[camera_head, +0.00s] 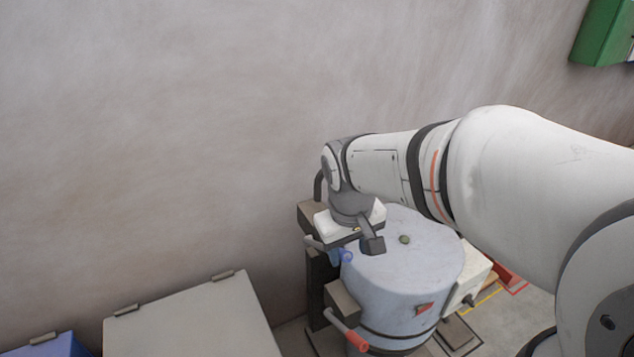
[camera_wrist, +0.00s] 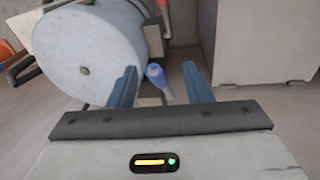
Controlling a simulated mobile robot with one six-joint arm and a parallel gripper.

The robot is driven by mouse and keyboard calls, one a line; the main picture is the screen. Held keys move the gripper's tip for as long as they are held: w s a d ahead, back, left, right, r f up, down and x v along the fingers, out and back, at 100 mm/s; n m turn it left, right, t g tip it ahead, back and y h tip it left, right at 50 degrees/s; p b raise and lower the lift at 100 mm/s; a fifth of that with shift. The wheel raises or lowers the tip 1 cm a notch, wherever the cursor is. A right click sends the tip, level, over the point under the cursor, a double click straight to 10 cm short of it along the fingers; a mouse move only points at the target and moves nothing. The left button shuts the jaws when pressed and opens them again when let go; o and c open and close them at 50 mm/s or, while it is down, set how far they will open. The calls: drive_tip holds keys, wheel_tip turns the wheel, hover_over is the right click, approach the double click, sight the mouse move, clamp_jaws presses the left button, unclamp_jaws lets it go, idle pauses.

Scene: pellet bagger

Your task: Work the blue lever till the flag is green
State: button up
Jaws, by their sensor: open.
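The blue lever (camera_head: 346,257) sticks out at the left side of the pale blue drum (camera_head: 400,270), below my gripper (camera_head: 342,243). In the wrist view the lever's rounded blue end (camera_wrist: 155,74) appears between the two fingers of my gripper (camera_wrist: 159,72). The fingers are apart, with a gap on both sides of the lever in that picture. I cannot tell how deep the lever sits between them. A small red patch (camera_head: 423,309) on the drum's front looks like the flag; no green shows there.
A red-handled lever (camera_head: 353,339) juts out low at the drum's front left. A pale box (camera_head: 195,315) stands to the left, beside a blue box (camera_head: 50,346). A white block (camera_head: 468,280) adjoins the drum's right side.

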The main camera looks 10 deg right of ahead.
drive_tip(key=n, duration=0.2)
hover_over(341, 249)
drive_tip(key=shift+s+a+f+g+h+p, duration=0.25)
drive_tip(key=shift+s+a+g+h+p, duration=0.05)
drive_tip(key=shift+a+h+p, duration=0.15)
drive_tip(key=shift+w+f, duration=0.1)
drive_tip(key=shift+f, duration=0.15)
drive_tip(key=f, duration=0.4)
drive_tip(key=d+f, duration=0.1)
drive_tip(key=f, duration=0.2)
drive_tip(key=shift+w+f, duration=0.1)
drive_tip(key=shift+w, duration=0.15)
